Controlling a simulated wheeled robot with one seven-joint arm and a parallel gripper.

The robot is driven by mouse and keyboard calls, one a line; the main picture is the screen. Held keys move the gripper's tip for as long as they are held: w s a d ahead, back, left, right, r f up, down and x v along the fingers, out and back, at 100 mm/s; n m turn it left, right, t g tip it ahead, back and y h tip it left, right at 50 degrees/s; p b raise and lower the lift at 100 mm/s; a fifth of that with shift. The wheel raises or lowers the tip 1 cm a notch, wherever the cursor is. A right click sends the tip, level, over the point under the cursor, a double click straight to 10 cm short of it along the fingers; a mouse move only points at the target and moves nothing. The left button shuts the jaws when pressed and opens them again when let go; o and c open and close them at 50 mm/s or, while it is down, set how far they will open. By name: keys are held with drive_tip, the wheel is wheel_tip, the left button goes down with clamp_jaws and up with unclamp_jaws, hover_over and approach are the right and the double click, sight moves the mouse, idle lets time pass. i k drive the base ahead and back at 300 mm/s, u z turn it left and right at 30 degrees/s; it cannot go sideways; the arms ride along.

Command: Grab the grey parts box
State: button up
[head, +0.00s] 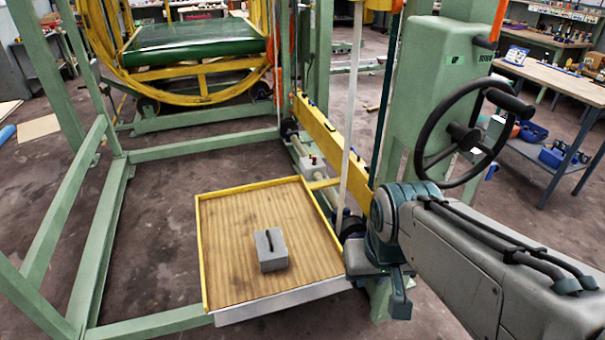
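The grey parts box (271,250) is a small block with a dark slot or handle on its top. It sits upright on the wooden tray (225,215), a little right of the tray's middle. The tray has yellow rims and a pale metal front edge. My gripper (388,287) is to the right of the tray, near its front right corner, apart from the box. It is seen from the side and partly hidden by its own links, so its opening is unclear. Nothing visible is held in it.
A green machine column (436,90) with a black handwheel (465,135) stands behind my arm. Green frame beams (105,235) run left of the tray. A yellow rail (330,140) and a white post (351,110) stand behind it. A workbench (555,75) is at the far right.

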sight(271, 250)
drive_tip(key=u, duration=0.45)
drive_tip(key=i, duration=1.55)
